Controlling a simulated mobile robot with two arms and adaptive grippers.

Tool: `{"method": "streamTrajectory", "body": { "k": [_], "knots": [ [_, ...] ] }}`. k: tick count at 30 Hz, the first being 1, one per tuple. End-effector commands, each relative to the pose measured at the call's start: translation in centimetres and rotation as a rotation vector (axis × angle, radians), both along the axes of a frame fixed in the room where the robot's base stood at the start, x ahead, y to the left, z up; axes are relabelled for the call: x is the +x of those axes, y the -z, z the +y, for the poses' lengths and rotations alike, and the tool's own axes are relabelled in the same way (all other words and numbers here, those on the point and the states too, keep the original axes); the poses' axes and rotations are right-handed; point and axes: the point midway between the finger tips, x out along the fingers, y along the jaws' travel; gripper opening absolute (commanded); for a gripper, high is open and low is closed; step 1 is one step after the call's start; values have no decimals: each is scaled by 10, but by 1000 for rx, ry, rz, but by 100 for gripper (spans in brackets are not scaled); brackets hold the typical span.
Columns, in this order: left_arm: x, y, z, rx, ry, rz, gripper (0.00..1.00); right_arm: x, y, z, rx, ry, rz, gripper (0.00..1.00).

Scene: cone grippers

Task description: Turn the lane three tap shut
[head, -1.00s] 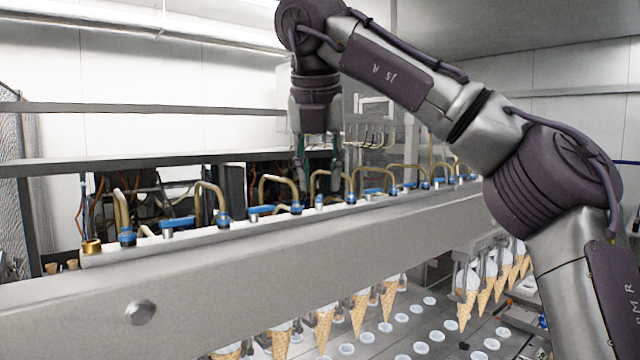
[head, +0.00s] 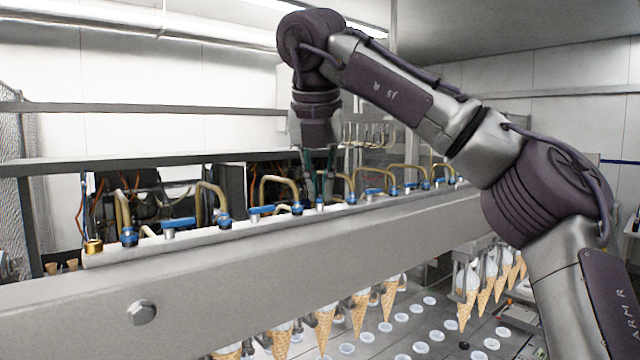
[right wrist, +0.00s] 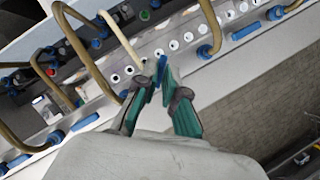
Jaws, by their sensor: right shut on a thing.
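A row of taps with blue handles runs along the pale rail. The third blue handle from the left, the lane three tap (head: 320,203), is mostly hidden by my right gripper (head: 319,192). In the right wrist view, my right gripper (right wrist: 158,84) is shut on this blue handle (right wrist: 162,67), whose upper end shows between the fingertips. The handle appears to stand across the rail, while neighbouring handles lie roughly along it. My left gripper is not in view.
Neighbouring blue tap handles (head: 262,210) and (head: 374,191) sit close on both sides. Bent brass pipes (head: 279,178) rise just behind the rail. The broad grey beam (head: 250,255) runs in front, with filled cones (head: 361,308) hanging below it.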

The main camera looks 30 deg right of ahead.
Motion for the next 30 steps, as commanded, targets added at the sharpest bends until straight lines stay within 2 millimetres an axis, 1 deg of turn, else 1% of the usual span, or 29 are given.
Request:
{"method": "streamTrajectory", "body": {
  "k": [8, 24, 30],
  "knots": [
    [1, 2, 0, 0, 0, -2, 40, 0, 1, -1, 2, -90, 0, 0],
    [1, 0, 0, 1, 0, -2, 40, 1, 0, 0, 2, -524, -2, 0],
    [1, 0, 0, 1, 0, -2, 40, 1, 0, 0, 2, -656, -1, 0]
  ]
}}
